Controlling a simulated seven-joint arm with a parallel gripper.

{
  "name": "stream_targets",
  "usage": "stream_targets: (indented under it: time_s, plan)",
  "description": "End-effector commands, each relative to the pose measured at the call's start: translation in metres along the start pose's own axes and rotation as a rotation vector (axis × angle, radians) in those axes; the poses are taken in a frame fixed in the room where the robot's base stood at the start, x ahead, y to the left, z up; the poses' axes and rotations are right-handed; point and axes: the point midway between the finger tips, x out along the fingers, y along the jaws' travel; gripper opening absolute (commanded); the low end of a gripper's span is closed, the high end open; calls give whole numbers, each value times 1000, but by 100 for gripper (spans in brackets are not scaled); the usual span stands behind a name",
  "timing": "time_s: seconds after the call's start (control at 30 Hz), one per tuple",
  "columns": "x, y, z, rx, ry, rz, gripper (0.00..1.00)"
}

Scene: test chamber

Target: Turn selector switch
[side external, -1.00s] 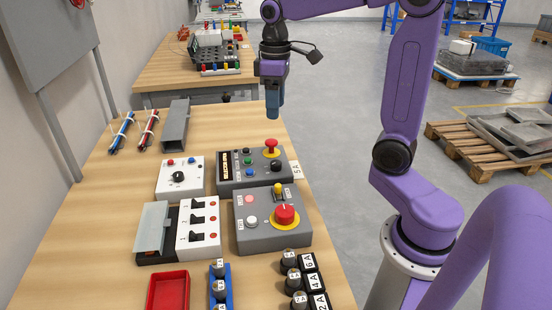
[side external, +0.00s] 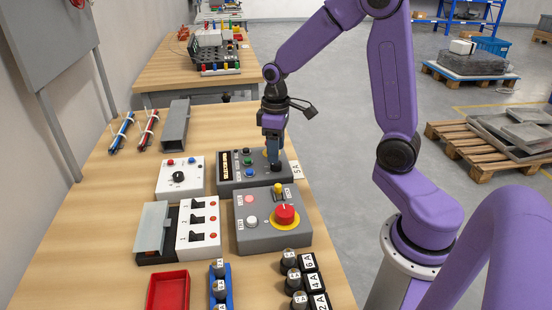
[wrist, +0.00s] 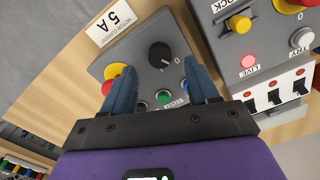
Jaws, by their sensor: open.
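A grey control box (side external: 228,185) stands on the bench with coloured buttons and a black rotary selector knob. In the wrist view the black knob (wrist: 160,55) shows a white pointer mark, with a "0" printed to its right. My gripper (side external: 275,167) points down over the right part of this box and mostly hides the knob in the side view. In the wrist view my gripper (wrist: 156,68) is open, one blue finger on each side of the knob's place in the picture. I cannot tell whether the fingers touch it.
A red mushroom button (wrist: 118,72) lies close to one finger, with green (wrist: 164,97) and blue buttons near. A "5 A" plate (side external: 298,170) lies beside the box. A white box with another black knob (side external: 178,177) and a grey emergency-stop box (side external: 263,238) stand near.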

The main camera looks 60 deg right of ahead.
Motion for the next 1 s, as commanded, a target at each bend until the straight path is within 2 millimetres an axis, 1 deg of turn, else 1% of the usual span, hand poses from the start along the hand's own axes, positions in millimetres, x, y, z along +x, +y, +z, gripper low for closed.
stream_targets:
  time_s: [0.03, 0.1, 0.3, 0.43, 0.67, 0.77, 0.8, 0.83, 0.87, 1.0]
  plan:
    - [9, 0, 1, 0, -6, -2, 59]
    - [19, 0, 1, 0, -4, -1, 59]
    - [36, 0, 0, -1, -1, 0, 59]
    - [39, 0, 0, 0, 0, 0, 59]
    - [39, 0, 0, 0, 1, 0, 59]
    - [39, 0, 0, 0, 1, 0, 30]
    - [39, 0, 0, 0, 1, 0, 17]
    - [39, 0, 0, 0, 1, 0, 7]
    - [39, 0, 0, 0, 1, 0, 3]
    - [39, 0, 0, 2, 1, 0, 3]
